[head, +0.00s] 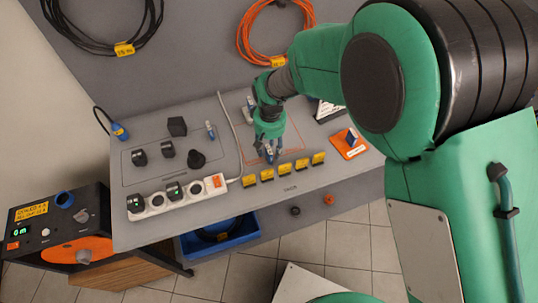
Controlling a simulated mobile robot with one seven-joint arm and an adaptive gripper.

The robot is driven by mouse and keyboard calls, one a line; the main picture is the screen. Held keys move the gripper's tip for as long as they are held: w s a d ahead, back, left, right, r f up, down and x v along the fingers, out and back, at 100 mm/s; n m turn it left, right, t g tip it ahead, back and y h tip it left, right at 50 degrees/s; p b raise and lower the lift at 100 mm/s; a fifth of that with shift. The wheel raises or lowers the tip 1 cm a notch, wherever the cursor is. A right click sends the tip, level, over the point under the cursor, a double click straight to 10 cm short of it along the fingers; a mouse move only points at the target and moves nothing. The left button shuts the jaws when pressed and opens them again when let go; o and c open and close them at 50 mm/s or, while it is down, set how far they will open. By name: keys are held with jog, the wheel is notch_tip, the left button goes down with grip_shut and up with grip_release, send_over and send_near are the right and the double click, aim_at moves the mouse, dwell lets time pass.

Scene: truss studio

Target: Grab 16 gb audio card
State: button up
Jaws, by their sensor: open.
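My gripper (268,150) is open and points down over the orange-outlined area of the grey table (225,225). A small blue item (270,157) shows between and under the fingertips; most of it is hidden, and I cannot tell whether the fingers touch it. A row of small yellow-labelled pieces (284,170) stands just in front of my gripper. Their writing is too small to read, so I cannot tell which thing is the 16 GB audio card. A blue and white item (351,137) sits on an orange pad (347,149) to the right.
A white power strip (178,196) with black plugs lies at the table's front left. Several black adapters (168,149) stand behind it. A white cable (234,136) runs left of my gripper. Orange (252,30) and black (85,45) cable coils hang behind. A blue bin (240,240) is below.

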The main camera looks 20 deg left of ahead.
jog(key=shift+f, duration=1.35)
grip_shut()
